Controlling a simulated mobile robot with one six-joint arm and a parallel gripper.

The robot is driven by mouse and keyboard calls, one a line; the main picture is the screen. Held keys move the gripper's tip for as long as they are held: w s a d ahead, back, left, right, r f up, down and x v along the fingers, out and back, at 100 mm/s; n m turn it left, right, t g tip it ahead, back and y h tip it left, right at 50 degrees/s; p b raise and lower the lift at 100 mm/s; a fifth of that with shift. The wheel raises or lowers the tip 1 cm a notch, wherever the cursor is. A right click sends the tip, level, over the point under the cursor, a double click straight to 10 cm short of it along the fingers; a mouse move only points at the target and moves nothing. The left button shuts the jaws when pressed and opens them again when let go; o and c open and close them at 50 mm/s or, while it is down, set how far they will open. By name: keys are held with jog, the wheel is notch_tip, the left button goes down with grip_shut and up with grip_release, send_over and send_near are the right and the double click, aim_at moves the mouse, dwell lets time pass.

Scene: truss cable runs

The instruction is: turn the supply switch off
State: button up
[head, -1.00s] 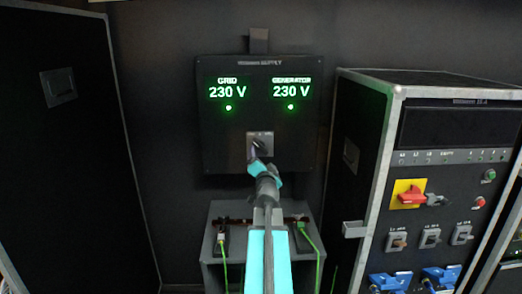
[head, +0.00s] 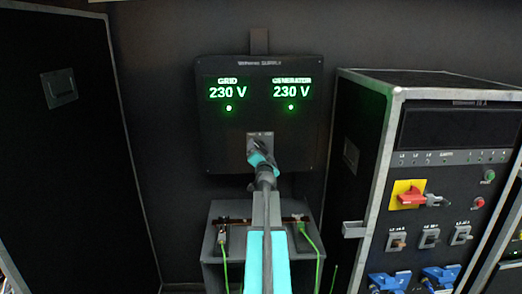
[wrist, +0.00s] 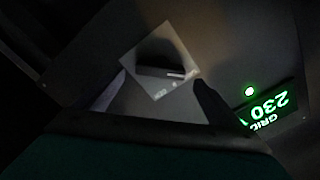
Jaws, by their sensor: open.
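The supply panel (head: 222,140) is a black board on the back wall. Its lit displays read GRID 230 V and GENERATOR 230 V, each with a green lamp. The supply switch's light plate (head: 251,138) is low in the panel's middle; my gripper (head: 258,152) covers most of it. In the wrist view, the dark switch knob (wrist: 158,60) with a white pointer mark sits on its tilted plate (wrist: 180,42). My gripper (wrist: 158,90) is open, one finger on each side of the plate's near part. Whether a finger touches the knob cannot be told.
A grey stand (head: 212,277) with green cables is below the panel. A black rack case (head: 364,140) with a red rotary switch (head: 411,195) and blue connectors stands at right. A tall black case (head: 60,150) stands at left.

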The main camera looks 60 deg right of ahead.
aim_at(262, 148)
jog(key=shift+x, duration=1.85)
jog(key=shift+c, duration=0.4)
jog(key=shift+w, duration=0.1)
jog(key=c, duration=1)
jog(key=shift+m, duration=0.4)
jog(key=m, duration=0.3)
jog(key=m+p, duration=0.1)
jog(key=m, duration=0.4)
jog(key=shift+f, duration=0.1)
